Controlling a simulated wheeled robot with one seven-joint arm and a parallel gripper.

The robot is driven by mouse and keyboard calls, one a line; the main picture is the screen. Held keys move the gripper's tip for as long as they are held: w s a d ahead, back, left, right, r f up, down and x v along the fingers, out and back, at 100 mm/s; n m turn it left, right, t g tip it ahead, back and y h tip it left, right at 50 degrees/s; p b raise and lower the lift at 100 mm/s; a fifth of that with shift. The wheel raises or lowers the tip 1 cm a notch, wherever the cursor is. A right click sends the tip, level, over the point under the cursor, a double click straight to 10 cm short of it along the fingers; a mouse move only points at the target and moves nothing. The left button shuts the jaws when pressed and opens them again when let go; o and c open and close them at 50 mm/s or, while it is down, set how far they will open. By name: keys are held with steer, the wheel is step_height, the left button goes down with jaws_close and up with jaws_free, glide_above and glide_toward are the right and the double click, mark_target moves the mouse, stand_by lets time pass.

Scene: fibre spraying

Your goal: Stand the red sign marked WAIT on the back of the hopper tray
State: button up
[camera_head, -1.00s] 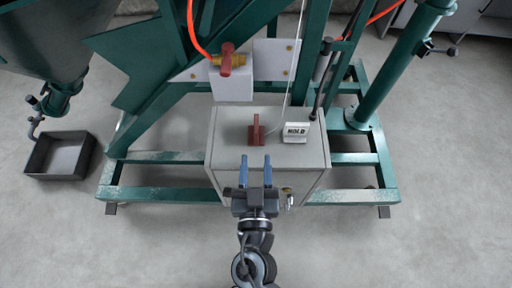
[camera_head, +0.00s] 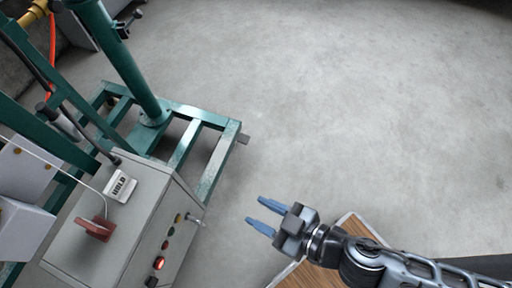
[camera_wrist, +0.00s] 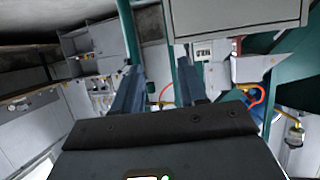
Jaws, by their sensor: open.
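A red sign (camera_head: 97,228) stands on top of the grey control cabinet (camera_head: 85,255) at the left of the head view; no lettering can be read on it from here. My gripper (camera_head: 258,211) is open and empty, over the floor to the right of the cabinet and well apart from the sign. Its two blue fingers also show spread apart in the wrist view (camera_wrist: 160,75), with nothing between them. The hopper tray is not in the head view now.
A white block sign marked HOLD (camera_head: 121,186) stands on the cabinet near the red sign. A green steel frame (camera_head: 205,125) rises behind it. A wood-topped surface (camera_head: 325,272) lies under my arm. The grey floor (camera_head: 350,110) is open at upper right.

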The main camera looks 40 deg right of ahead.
steer(key=s+d+r+m+h, duration=0.1)
steer(key=s+d+r+m, duration=0.1)
steer(key=s+d+r, duration=0.4)
step_height(320, 180, up, 3)
steer(key=shift+s+d+f+t+h, duration=0.2)
steer(key=shift+s+d+t+h, duration=0.15)
steer(key=shift+s, duration=0.5)
steer(key=s+d+r+h, duration=0.1)
steer(key=r, duration=0.2)
steer(key=s+d+r+m+t+h, duration=0.1)
steer(key=r, duration=0.2)
steer(key=s+d+r+m+h, duration=0.1)
steer(key=r, duration=0.2)
steer(key=shift+s+d, duration=0.3)
steer(key=shift+d, duration=0.1)
